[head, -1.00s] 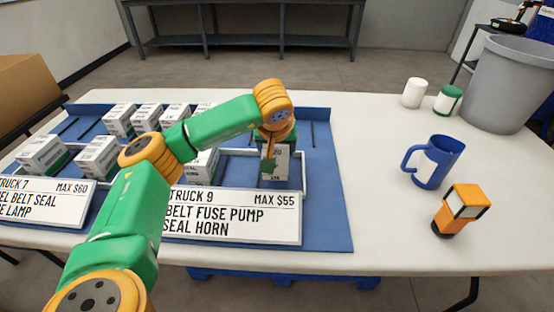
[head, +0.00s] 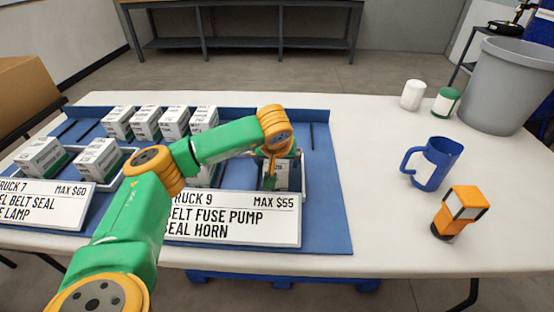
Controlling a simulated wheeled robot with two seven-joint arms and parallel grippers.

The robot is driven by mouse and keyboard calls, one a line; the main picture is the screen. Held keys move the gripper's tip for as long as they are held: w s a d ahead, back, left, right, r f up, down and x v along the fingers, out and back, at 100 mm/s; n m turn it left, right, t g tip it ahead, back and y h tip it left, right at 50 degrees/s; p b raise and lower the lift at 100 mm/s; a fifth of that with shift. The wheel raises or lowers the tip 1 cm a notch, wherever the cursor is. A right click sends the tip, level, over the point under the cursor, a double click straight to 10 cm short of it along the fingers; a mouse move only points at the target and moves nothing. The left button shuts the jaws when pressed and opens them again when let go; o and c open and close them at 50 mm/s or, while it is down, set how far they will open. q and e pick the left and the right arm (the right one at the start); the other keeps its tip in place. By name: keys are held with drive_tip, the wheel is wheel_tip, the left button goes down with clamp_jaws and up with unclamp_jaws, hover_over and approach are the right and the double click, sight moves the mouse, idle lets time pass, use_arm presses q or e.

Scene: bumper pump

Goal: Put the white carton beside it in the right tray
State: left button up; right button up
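The right tray (head: 304,178), behind the "TRUCK 9" sign, is partly hidden by my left arm. My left gripper (head: 270,180) points down into its right end. Its fingers are on a white carton (head: 281,176), which sits low inside the tray walls. The carton's bottom is hidden by the sign. Another white carton (head: 204,172) stands in the left part of the same tray, mostly hidden by my arm. My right gripper is out of view.
The "TRUCK 9" sign (head: 235,217) stands in front of the tray. The left tray holds white cartons (head: 98,157), and several more (head: 146,122) stand in a row behind. A blue mug (head: 432,163), an orange device (head: 460,211) and a grey bin (head: 508,85) are at right.

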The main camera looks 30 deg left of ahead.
use_arm(q)
drive_tip(key=v, duration=1.2)
drive_tip(key=shift+r+p, duration=0.1)
drive_tip(key=shift+p, duration=0.2)
